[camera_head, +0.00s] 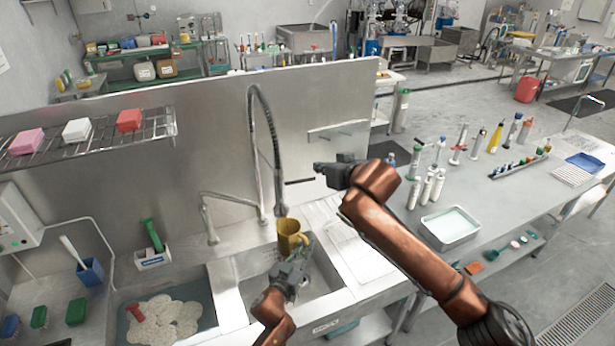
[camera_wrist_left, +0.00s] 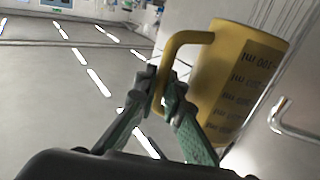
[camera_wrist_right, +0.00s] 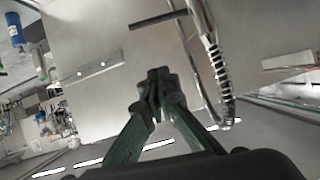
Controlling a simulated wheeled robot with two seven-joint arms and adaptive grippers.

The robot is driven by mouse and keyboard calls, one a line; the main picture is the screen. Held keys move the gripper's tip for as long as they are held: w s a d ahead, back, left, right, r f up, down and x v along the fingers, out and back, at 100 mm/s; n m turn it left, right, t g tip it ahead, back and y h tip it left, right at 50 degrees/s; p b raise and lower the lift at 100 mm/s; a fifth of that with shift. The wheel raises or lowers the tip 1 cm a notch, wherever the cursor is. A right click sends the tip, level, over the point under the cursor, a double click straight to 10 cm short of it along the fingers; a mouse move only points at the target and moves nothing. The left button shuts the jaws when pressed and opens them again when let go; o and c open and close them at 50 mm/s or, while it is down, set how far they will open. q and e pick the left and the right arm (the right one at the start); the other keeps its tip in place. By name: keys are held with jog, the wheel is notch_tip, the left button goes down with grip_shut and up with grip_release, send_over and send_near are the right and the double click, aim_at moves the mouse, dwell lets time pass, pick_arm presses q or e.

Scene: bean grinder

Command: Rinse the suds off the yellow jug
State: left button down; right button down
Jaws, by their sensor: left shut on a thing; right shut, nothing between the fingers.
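The yellow jug (camera_head: 288,236) is held over the right sink basin, just below the spray head of the tall spring faucet (camera_head: 279,208). My left gripper (camera_head: 300,248) is shut on the jug's handle. In the left wrist view the jug (camera_wrist_left: 236,85) shows its printed scale and my left fingers (camera_wrist_left: 168,90) around the handle; it looks tilted in that view. No suds can be made out on the side that shows. My right gripper (camera_head: 330,168) is shut and empty, to the right of the faucet and above the jug. Its closed fingertips show in the right wrist view (camera_wrist_right: 157,85).
The left basin (camera_head: 165,312) holds foamy water with a red-handled item. A smaller faucet (camera_head: 210,225) stands left of the tall one. A steel back panel (camera_head: 330,100) rises behind the sink. A tray (camera_head: 450,228) and several bottles stand on the right table.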

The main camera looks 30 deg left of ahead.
send_over(307, 179)
jog(key=s, duration=0.1)
notch_tip(307, 179, down, 4)
jog(key=shift+s+d+f, duration=0.15)
jog(key=shift+d+f, duration=0.05)
jog(key=shift+f, duration=0.8)
jog(key=shift+s+d+f, duration=0.1)
jog(key=shift+d+f, duration=0.1)
jog(key=shift+f, duration=0.75)
jog(key=shift+f, duration=0.65)
jog(key=shift+r, duration=0.2)
